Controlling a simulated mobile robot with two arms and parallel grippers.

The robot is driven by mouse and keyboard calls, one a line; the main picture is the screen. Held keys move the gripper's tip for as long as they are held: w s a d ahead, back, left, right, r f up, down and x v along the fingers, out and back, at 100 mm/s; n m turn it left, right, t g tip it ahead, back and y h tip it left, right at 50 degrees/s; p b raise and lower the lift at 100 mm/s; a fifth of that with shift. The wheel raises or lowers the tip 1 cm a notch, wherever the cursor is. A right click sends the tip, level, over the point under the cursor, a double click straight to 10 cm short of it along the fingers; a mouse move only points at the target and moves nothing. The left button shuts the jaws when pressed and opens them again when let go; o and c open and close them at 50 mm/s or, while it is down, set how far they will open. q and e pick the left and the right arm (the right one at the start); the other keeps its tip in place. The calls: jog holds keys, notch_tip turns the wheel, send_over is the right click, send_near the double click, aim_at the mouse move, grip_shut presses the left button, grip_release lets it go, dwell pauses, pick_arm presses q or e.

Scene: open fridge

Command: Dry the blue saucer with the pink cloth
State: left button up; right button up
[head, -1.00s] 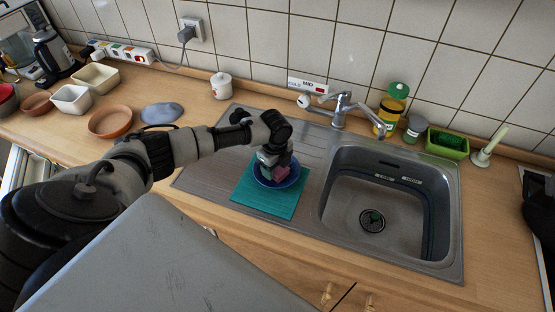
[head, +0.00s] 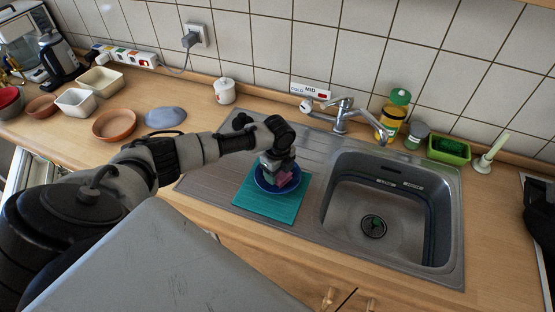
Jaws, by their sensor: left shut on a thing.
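The blue saucer (head: 263,184) lies on a teal mat (head: 262,207) on the sink's drainboard. My left gripper (head: 278,178) points down over the saucer and is shut on the pink cloth (head: 288,180). The cloth is bunched up and shows at the right of the fingers, over the saucer's inside. The gripper and cloth hide much of the saucer's middle, and I cannot tell how firmly the cloth touches it. My right gripper is not in view.
The sink basin (head: 374,226) is right of the mat, with the faucet (head: 345,116) behind it. Bottles (head: 392,116) and a green box (head: 448,150) stand at the back right. Bowls (head: 114,124) stand on the counter at left. The drainboard (head: 222,172) left of the mat is partly free.

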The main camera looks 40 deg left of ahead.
pick_arm(q)
jog(key=shift+w+d+f, duration=0.1)
jog(key=shift+w+d, duration=0.1)
jog(key=shift+w, duration=0.3)
jog(key=shift+s+a+r+p, duration=0.15)
jog(key=shift+s+r+p, duration=0.05)
jog(key=shift+s+p, duration=0.2)
jog(key=shift+s+a+p, duration=0.25)
jog(key=shift+s+p, duration=0.15)
jog(key=shift+p, duration=0.05)
jog(key=shift+w+d+f+b, duration=0.1)
jog(key=shift+w+d+b, duration=0.05)
jog(key=shift+b, duration=0.2)
jog(key=shift+w+d, duration=0.25)
jog(key=shift+w, duration=0.4)
jog(key=shift+s+a, duration=0.2)
jog(key=shift+s, duration=0.25)
jog(key=shift+s+a+p, duration=0.15)
jog(key=shift+s+p, duration=0.2)
jog(key=shift+p, duration=0.2)
jog(key=shift+w+f+b, duration=0.1)
jog(key=shift+w+b, duration=0.2)
jog(key=shift+b, duration=0.1)
jog(key=shift+w+d+b, duration=0.3)
jog(key=shift+w+d, duration=0.05)
jog(key=shift+w, duration=0.15)
